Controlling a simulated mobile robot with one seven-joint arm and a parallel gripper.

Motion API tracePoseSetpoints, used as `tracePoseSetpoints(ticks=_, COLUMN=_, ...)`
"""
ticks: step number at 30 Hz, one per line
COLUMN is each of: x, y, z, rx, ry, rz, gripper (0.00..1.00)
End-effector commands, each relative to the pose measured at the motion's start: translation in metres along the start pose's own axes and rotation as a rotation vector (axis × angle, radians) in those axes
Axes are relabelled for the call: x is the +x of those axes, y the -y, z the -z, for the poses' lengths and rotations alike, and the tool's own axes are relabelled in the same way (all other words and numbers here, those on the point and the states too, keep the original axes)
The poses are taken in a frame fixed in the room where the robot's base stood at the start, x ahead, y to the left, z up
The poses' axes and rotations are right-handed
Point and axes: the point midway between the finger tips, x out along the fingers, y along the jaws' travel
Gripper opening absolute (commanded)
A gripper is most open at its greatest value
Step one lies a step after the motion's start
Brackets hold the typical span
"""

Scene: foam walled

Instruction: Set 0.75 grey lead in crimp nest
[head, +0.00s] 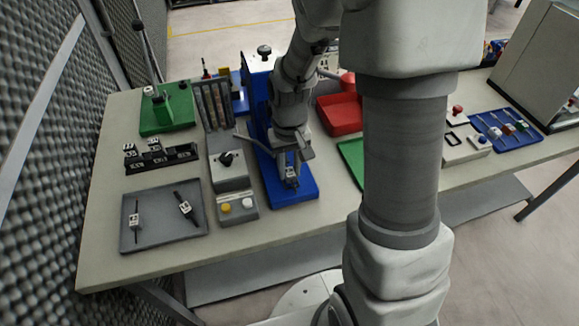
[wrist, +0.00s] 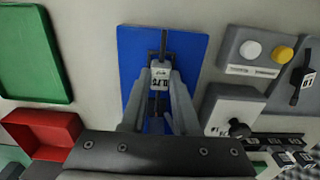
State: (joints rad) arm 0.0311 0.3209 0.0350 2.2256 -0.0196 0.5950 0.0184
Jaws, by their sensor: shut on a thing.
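My gripper (head: 287,170) is over the blue base (head: 302,191) of the crimp press, at its front. In the wrist view my gripper (wrist: 160,88) is shut on a lead (wrist: 160,72) with a white tag. The tag's print is too small to read surely. Dark ends of the lead show beyond and between the fingers, over the blue base (wrist: 190,55). The crimp nest is not clearly seen; my fingers and the lead cover that spot. I cannot tell whether the lead touches it.
A grey tray (head: 165,240) at the front left holds two tagged leads. Beside the press stand a grey box with a black knob (head: 226,159) and a button box (head: 237,207). A black rack (head: 160,160), red bin (head: 340,117) and green tray (head: 350,153) lie around.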

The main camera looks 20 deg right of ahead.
Motion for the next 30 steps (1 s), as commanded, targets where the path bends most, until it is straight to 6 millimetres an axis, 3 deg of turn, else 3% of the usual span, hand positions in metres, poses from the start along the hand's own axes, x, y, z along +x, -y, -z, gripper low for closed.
tracePoseSetpoints(ticks=8, x=0.008, y=0.0, z=0.0, rx=0.0, ry=0.0, rz=0.0, gripper=0.0)
tracePoseSetpoints(ticks=9, x=0.007, y=0.0, z=0.0, rx=0.0, ry=0.0, rz=0.0, gripper=0.36)
tracePoseSetpoints(ticks=14, x=0.007, y=0.0, z=0.0, rx=0.0, ry=0.0, rz=0.0, gripper=0.64)
tracePoseSetpoints(ticks=24, x=0.004, y=0.0, z=0.0, rx=0.0, ry=0.0, rz=0.0, gripper=0.64)
tracePoseSetpoints(ticks=30, x=-0.025, y=0.0, z=0.001, rx=0.001, ry=-0.005, rz=0.0, gripper=0.64)
